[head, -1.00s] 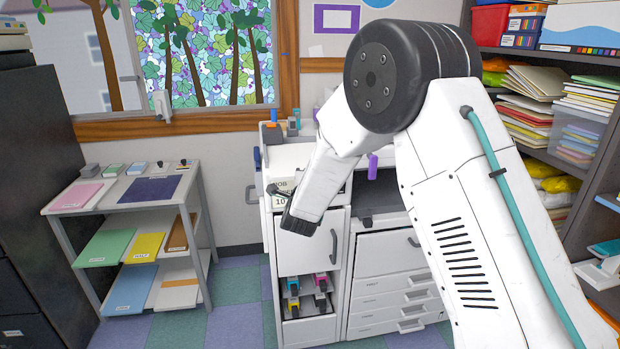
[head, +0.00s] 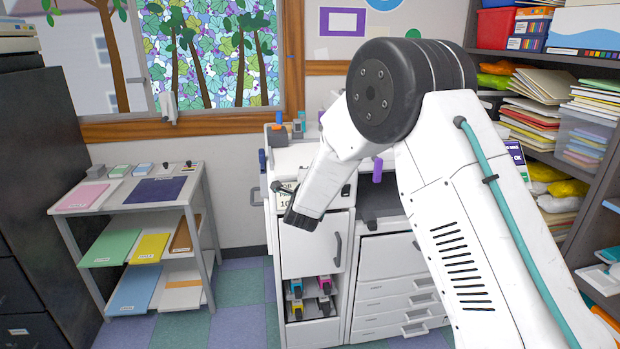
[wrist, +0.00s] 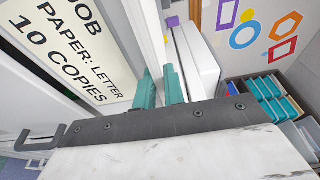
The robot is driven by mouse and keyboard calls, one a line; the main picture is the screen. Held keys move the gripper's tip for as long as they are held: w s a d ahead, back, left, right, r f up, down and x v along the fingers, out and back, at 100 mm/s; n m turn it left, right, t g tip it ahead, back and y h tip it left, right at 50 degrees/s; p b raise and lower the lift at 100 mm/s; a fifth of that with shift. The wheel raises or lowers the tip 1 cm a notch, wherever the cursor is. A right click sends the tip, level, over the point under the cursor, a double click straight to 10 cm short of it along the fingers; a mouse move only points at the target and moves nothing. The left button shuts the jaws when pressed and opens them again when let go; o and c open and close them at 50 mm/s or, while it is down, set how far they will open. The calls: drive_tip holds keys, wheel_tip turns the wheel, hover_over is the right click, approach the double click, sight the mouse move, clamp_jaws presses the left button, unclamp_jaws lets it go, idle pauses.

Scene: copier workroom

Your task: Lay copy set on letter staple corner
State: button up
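My gripper (wrist: 161,88) shows two teal fingertips close together in the wrist view. A pale upright strip (wrist: 152,35) runs up from between or behind them; I cannot tell whether it is held paper or part of the copier. In the head view my gripper's end (head: 300,217) is in front of the copier's left part. The job card (wrist: 68,40) reads "JOB, PAPER: LETTER, 10 COPIES" and also shows beside my gripper in the head view (head: 285,199). I cannot make out a copy set or a letter staple corner; the small labels are unreadable.
A grey shelf table (head: 110,207) at left carries a pink sheet (head: 82,196), a dark blue mat (head: 155,190) and coloured stacks below. The copier (head: 385,268) has drawers and several toner cartridges. Full shelves (head: 560,155) stand at right, dark cabinets at far left.

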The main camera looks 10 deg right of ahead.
drive_tip(key=o, duration=0.5)
drive_tip(key=shift+r, duration=0.1)
